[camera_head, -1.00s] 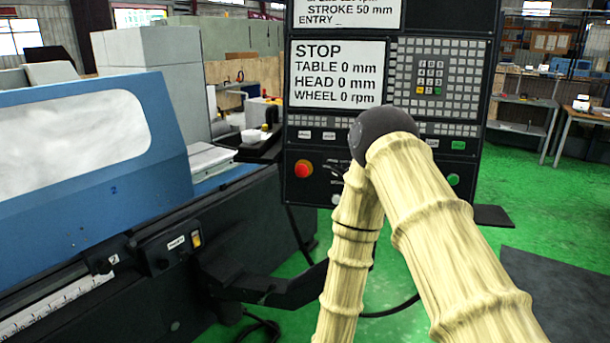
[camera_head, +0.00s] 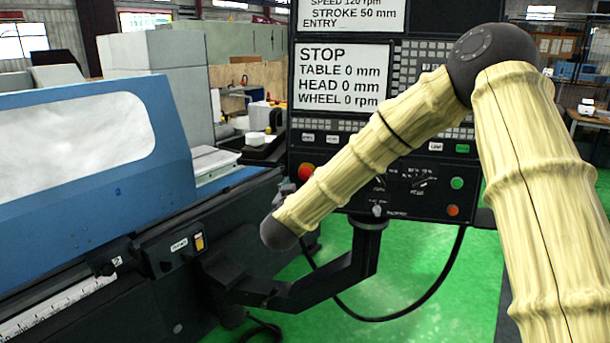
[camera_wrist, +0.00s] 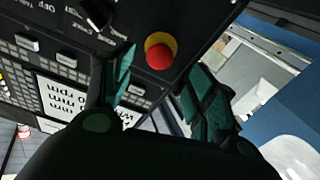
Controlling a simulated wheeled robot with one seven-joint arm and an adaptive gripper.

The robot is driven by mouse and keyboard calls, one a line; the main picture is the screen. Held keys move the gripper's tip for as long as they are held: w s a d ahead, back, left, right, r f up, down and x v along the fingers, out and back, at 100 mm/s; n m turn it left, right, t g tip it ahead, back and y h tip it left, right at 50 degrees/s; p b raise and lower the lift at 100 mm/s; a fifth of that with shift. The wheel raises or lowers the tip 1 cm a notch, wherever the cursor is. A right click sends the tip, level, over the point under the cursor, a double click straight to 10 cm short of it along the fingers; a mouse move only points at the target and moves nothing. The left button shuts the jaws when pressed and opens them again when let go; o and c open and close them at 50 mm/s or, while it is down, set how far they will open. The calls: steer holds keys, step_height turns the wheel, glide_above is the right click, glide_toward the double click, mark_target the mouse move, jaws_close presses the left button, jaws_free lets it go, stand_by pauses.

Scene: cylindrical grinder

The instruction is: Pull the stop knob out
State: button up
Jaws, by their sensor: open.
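In the wrist view the red knob (camera_wrist: 159,56) sits on a yellow collar on the panel face. My gripper (camera_wrist: 162,78) is open, with one green-padded finger on each side of the knob as seen in this view. The fingers appear apart from the knob; how far their tips are from the panel is hard to tell.
The panel screen (camera_head: 341,79) reads STOP, with wheel at 0 rpm. A green button (camera_head: 457,183) and dark switches are on the panel's lower part. The blue grinder (camera_head: 80,150) stands at left. A bracket arm (camera_head: 330,270) supports the panel.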

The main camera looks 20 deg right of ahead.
mark_target(305, 176)
steer(key=p+x, duration=0.2)
steer(key=x, duration=0.6)
steer(key=shift+w+d, duration=0.1)
jaws_close()
